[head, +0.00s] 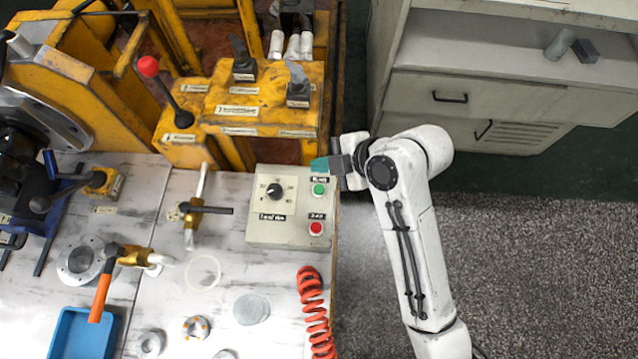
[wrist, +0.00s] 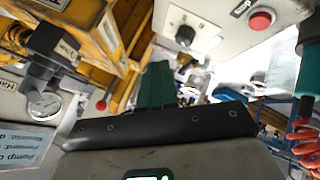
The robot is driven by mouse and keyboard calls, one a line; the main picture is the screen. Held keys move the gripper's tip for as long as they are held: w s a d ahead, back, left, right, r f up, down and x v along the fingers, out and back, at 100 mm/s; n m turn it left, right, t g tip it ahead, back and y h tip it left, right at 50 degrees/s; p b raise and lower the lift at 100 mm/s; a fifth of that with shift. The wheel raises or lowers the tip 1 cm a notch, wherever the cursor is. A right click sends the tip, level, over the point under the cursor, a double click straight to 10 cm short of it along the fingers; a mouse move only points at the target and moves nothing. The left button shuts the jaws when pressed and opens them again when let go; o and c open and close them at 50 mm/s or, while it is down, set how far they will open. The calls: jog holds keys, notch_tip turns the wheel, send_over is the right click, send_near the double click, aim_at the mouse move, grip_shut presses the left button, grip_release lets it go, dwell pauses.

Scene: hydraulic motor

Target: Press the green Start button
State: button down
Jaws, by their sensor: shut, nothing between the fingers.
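The green Start button (head: 319,189) is on the right side of a pale control box (head: 262,237), at the table's right edge. A red button (head: 316,228) sits below it, and a black knob (head: 274,191) is to its left. My gripper (head: 318,164) is shut and empty, its teal fingertips just above the green button in the head picture, by the box's top right corner. They appear apart from the button; their height is hard to tell. The wrist view shows the dark green fingers (wrist: 155,85), the box's knob (wrist: 184,36) and red button (wrist: 261,20). The green button is not visible there.
Yellow machinery with levers (head: 240,100) stands just behind the box. A coiled orange hose (head: 315,310) lies in front of it. A grey cabinet (head: 480,95) stands at the back right. Open floor (head: 540,270) lies to the right of the table.

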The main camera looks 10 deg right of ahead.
aim_at(323, 191)
jog(key=shift+f, duration=0.2)
notch_tip(323, 191, down, 8)
jog(key=b, duration=0.7)
jog(key=shift+f, duration=0.25)
jog(key=shift+f, duration=0.1)
dwell(1.7)
jog(key=shift+f+b, duration=0.3)
jog(key=shift+f+b, duration=0.3)
jog(key=shift+f, duration=0.1)
dwell(0.6)
jog(key=shift+r, duration=0.1)
jog(key=shift+r+p, duration=0.7)
jog(key=shift+r, duration=0.05)
